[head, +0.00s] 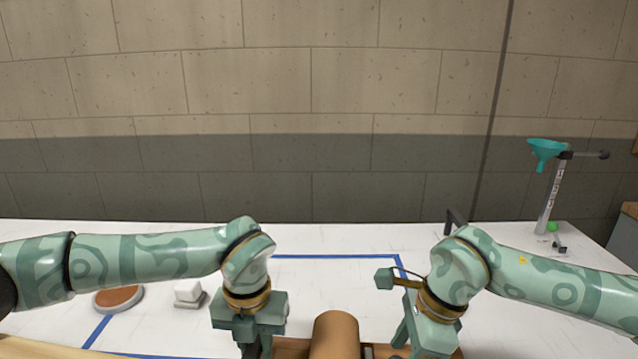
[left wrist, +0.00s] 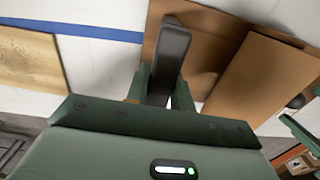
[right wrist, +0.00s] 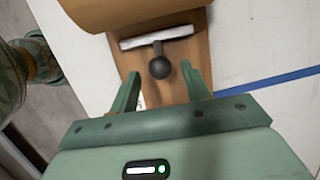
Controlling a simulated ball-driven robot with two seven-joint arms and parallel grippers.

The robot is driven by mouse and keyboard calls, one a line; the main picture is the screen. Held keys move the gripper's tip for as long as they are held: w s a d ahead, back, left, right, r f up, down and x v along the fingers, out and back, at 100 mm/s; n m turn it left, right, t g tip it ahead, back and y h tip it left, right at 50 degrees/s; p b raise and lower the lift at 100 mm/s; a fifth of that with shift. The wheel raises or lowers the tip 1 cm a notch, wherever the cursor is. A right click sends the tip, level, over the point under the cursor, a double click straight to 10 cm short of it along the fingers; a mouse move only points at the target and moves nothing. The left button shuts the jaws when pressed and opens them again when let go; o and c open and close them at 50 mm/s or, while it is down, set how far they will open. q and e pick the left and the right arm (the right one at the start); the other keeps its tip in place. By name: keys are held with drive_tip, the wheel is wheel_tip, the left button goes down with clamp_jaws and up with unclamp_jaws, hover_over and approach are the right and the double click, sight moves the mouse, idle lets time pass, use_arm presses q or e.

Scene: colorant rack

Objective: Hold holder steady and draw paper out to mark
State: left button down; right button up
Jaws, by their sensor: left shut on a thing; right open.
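The paper holder (head: 290,346) is a brown wooden base at the bottom middle of the head view, partly cut off. A brown paper roll (head: 335,335) lies on it. In the left wrist view, my left gripper (left wrist: 155,88) is shut on a dark grey upright part (left wrist: 172,55) of the holder, beside the roll (left wrist: 262,80). In the right wrist view, my right gripper (right wrist: 161,84) is open. A black ball knob (right wrist: 159,67) on a pale bar (right wrist: 157,37) shows between and beyond its fingertips, below the roll (right wrist: 135,8). I cannot tell whether the fingers touch anything.
The white table (head: 330,235) carries blue tape lines (head: 335,256). A round brown-topped dish (head: 118,298) and a small white block (head: 188,290) stand at left. A pale wooden board (head: 40,348) is at lower left.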

drive_tip(key=shift+x, duration=1.95)
drive_tip(key=c, duration=1)
use_arm(q)
drive_tip(key=shift+f, duration=0.1)
use_arm(e)
drive_tip(key=shift+d, duration=1.25)
drive_tip(key=shift+s+d, duration=0.1)
drive_tip(key=shift+d, duration=0.85)
